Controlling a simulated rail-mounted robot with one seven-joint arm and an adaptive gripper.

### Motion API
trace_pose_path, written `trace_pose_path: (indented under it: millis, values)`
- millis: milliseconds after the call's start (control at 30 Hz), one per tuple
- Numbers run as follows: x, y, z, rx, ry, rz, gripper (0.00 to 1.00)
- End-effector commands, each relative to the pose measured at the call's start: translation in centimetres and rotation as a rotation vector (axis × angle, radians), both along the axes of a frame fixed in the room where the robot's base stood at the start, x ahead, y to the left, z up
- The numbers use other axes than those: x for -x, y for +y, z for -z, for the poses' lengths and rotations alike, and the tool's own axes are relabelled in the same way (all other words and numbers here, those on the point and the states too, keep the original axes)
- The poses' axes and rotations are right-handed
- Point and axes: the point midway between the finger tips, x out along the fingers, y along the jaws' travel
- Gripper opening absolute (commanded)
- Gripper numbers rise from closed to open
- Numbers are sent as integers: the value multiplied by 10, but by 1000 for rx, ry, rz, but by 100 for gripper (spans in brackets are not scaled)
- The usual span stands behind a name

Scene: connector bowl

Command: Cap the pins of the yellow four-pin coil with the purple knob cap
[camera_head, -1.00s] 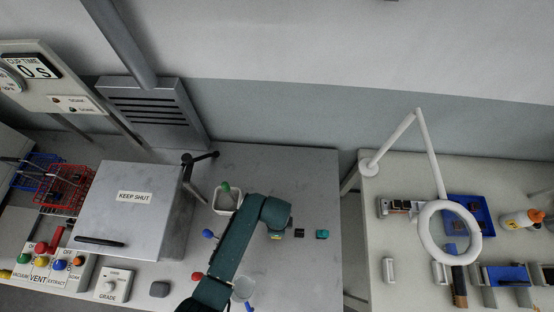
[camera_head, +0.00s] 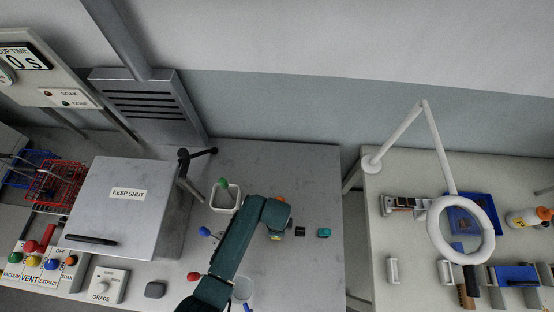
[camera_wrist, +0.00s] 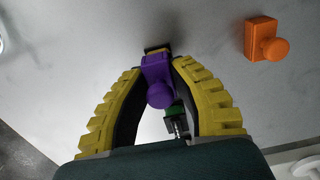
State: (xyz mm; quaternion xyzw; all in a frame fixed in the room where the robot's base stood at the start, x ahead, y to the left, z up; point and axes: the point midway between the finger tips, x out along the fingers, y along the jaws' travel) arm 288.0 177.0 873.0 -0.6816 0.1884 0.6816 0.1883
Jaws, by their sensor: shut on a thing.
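My gripper (camera_wrist: 160,85) has its ridged yellow fingers shut on the purple knob cap (camera_wrist: 159,82), whose round knob faces the wrist camera. A small dark piece with a yellowish edge (camera_wrist: 157,48) shows just beyond the cap; I cannot tell whether it is the yellow four-pin coil or whether the cap touches it. No pins of it are visible. In the head view my gripper (camera_head: 277,235) is low over the middle table, and the arm hides the cap.
An orange knob cap (camera_wrist: 266,39) sits right of the gripper. A green part (camera_wrist: 175,118) shows between the fingers, nearer the wrist. A white bin (camera_head: 225,201) stands left of the arm.

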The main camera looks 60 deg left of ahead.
Motion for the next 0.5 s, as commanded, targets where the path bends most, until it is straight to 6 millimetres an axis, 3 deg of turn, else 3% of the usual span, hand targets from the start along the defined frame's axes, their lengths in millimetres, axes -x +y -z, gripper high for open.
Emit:
trace_pose_path:
  millis: [200,233,367,500]
  values:
    - [0,0,0,0,0,0,8]
    - [0,0,0,0,0,0,28]
    - [0,0,0,-1,-1,0,52]
    - [0,0,0,-1,-1,0,52]
